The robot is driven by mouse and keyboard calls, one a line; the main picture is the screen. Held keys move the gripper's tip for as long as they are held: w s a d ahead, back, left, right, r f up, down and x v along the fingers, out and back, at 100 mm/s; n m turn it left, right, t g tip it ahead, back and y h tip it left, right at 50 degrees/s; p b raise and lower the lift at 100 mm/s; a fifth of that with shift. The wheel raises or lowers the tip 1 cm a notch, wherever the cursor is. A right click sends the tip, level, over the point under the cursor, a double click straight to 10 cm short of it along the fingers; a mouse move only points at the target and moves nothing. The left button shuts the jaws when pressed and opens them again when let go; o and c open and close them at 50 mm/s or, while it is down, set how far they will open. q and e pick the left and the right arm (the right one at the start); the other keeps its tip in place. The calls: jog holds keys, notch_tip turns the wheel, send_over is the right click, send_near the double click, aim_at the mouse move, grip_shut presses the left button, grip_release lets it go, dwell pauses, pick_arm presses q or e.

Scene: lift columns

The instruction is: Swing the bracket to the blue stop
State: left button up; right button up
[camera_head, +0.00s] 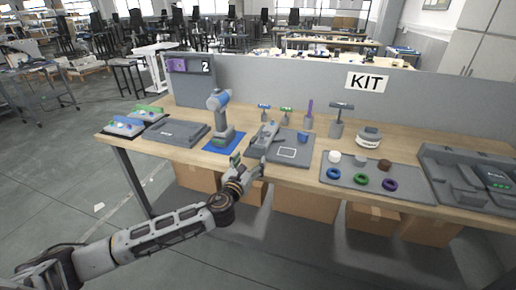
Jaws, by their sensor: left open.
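The grey bracket (265,135) is on the left part of a grey base plate (309,154) on the workbench. My left gripper (250,163) is open at the table's front edge, just in front of the bracket. It appears empty. Whether a finger touches the bracket or the plate cannot be told. My right gripper is not in view.
A blue-grey upright device (219,112) stands on a blue mat (224,144) left of the plate. A flat grey case (176,132) lies further left. A tray (404,172) with coloured rings is on the right. Several upright tools stand behind, before a grey partition (275,80).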

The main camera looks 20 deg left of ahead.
aim_at(257, 149)
pick_arm(q)
jog(key=w, duration=0.4)
jog(key=shift+w, duration=0.2)
jog(key=shift+w+d, duration=0.15)
jog(key=shift+w, duration=1.8)
jog(key=shift+w+b, duration=0.3)
jog(key=shift+w, duration=0.45)
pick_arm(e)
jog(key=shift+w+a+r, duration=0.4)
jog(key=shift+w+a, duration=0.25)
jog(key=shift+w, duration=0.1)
